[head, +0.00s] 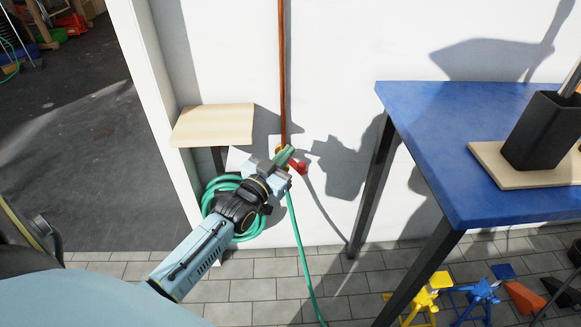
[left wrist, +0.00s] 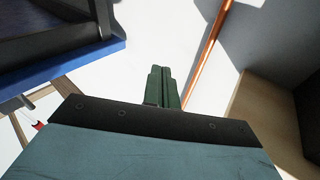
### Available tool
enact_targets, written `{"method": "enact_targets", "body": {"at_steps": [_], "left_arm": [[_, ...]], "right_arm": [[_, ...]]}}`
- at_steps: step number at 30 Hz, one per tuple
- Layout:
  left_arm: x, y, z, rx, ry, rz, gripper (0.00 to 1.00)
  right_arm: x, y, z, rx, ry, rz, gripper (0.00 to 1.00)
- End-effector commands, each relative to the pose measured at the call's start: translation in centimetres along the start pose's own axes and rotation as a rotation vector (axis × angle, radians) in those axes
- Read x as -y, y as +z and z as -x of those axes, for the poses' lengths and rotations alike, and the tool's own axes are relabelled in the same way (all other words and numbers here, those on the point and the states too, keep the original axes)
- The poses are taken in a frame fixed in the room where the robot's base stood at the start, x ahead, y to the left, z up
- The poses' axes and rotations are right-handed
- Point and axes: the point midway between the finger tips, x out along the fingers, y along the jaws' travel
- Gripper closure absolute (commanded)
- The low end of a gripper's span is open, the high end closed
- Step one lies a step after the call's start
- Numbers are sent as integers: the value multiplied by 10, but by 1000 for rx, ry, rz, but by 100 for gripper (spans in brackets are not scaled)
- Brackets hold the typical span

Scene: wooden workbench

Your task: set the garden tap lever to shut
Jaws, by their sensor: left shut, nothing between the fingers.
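The garden tap sits on the white wall at the foot of a vertical copper pipe (head: 282,70). Its red lever (head: 299,168) shows just right of my left gripper. My left gripper (head: 288,153) is shut and empty, in front of the tap in the head view, and hides most of the tap body. Whether it touches the lever cannot be told. In the left wrist view the shut green fingers (left wrist: 162,86) point at the white wall beside the copper pipe (left wrist: 207,50); the lever is not clearly visible there. My right gripper is not in view.
A small wooden shelf (head: 213,125) is left of the pipe. A coiled green hose (head: 212,190) hangs below it, and a hose runs down to the paving. A blue table (head: 425,110) with a black pot (head: 543,130) stands at right.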

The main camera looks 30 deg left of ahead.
Motion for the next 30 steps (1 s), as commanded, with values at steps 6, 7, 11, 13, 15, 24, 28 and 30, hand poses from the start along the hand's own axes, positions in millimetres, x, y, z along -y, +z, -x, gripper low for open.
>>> {"method": "enact_targets", "body": {"at_steps": [6, 7, 11, 13, 15, 24, 28, 30], "left_arm": [[7, 30, 67, 80, 180, 41, 100], [9, 33, 76, 95, 193, 50, 100], [18, 46, 105, 155, 229, 83, 100], [22, 51, 115, 177, 235, 94, 100], [25, 54, 121, 192, 237, 103, 100], [20, 61, 102, 195, 235, 110, 100], [15, 66, 78, 192, 234, 110, 100], [12, 67, 69, 195, 235, 109, 100]], "right_arm": [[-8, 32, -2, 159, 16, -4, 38], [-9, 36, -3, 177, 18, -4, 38], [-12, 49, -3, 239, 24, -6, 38], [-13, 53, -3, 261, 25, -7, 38], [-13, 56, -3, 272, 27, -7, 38], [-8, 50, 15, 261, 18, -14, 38], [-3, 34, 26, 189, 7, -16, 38], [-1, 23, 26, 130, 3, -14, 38]]}}
